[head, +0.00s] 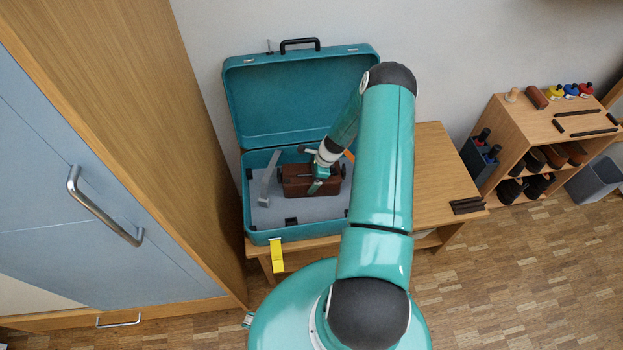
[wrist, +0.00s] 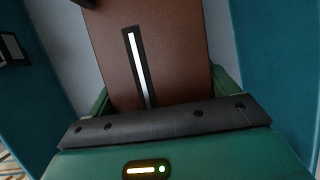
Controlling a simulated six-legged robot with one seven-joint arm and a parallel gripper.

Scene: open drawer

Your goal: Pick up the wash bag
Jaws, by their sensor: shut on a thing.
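The brown wash bag (head: 328,186) is inside the open teal suitcase (head: 247,215), over its grey floor. My gripper (head: 319,177) reaches down to it from above and is shut on it. In the wrist view the wash bag (wrist: 180,50) fills the middle, with a pale zip strip along its top. Green parts of my gripper (wrist: 165,100) show on both sides of it. The fingertips' contact is partly hidden. I cannot tell whether the bag touches the suitcase floor.
The suitcase lid (head: 290,100) stands open against the wall. A grey strap-like piece (head: 268,180) lies left of the bag. The suitcase rests on a wooden table (head: 440,165). A tall cabinet (head: 170,130) stands close on the left, and a shoe shelf (head: 530,125) is at right.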

